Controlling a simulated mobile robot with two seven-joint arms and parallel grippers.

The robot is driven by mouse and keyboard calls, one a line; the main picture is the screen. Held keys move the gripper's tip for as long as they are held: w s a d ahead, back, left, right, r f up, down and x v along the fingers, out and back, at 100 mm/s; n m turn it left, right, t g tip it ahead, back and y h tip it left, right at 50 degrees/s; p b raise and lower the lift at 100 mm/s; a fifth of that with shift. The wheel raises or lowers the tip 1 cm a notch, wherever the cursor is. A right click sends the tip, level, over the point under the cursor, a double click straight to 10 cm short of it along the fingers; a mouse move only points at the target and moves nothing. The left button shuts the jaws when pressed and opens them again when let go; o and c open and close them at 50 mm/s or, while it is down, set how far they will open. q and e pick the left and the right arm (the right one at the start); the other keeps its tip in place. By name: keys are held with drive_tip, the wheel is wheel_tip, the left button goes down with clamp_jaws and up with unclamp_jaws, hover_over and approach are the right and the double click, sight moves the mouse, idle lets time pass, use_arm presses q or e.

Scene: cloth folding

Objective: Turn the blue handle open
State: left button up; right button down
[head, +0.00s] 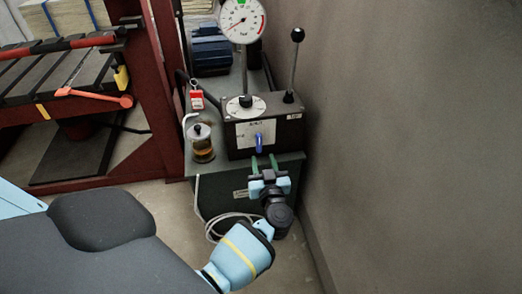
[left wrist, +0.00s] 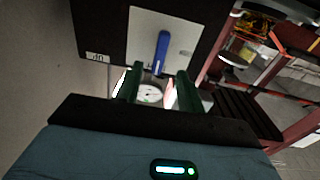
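The blue handle (head: 258,143) is on the white front plate of a dark control box (head: 290,132) on a green cabinet. In the left wrist view the blue handle (left wrist: 162,50) is a long lever, upright in that picture, beyond the fingertips. My left gripper (head: 264,162) is just below and in front of the handle, its two green fingers pointing up at it. In the left wrist view the left gripper (left wrist: 160,84) is open, with a gap between its fingers and nothing held. The handle lines up with that gap. I see no contact. My right gripper is out of view.
A round gauge (head: 242,20) and a black-knobbed lever (head: 297,36) rise above the box. A glass jar (head: 202,144) and a red padlock (head: 197,100) are to the left. A bare wall (head: 400,130) stands close on the right. A red press frame (head: 165,80) is at left.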

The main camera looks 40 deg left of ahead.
sight(260, 146)
use_arm(q)
drive_tip(key=shift+w+a+n+g, duration=0.15)
drive_tip(key=shift+w+n+g, duration=0.15)
drive_tip(key=shift+w+g, duration=0.1)
drive_tip(key=b+x, duration=0.1)
drive_tip(key=x, duration=0.5)
drive_tip(key=shift+w+a+b, duration=0.15)
drive_tip(key=shift+a+b, duration=0.15)
drive_tip(key=shift+b, duration=0.1)
drive_tip(key=shift+w+a, duration=0.3)
drive_tip(key=shift+a, duration=0.05)
drive_tip(key=shift+r, duration=0.1)
clamp_jaws()
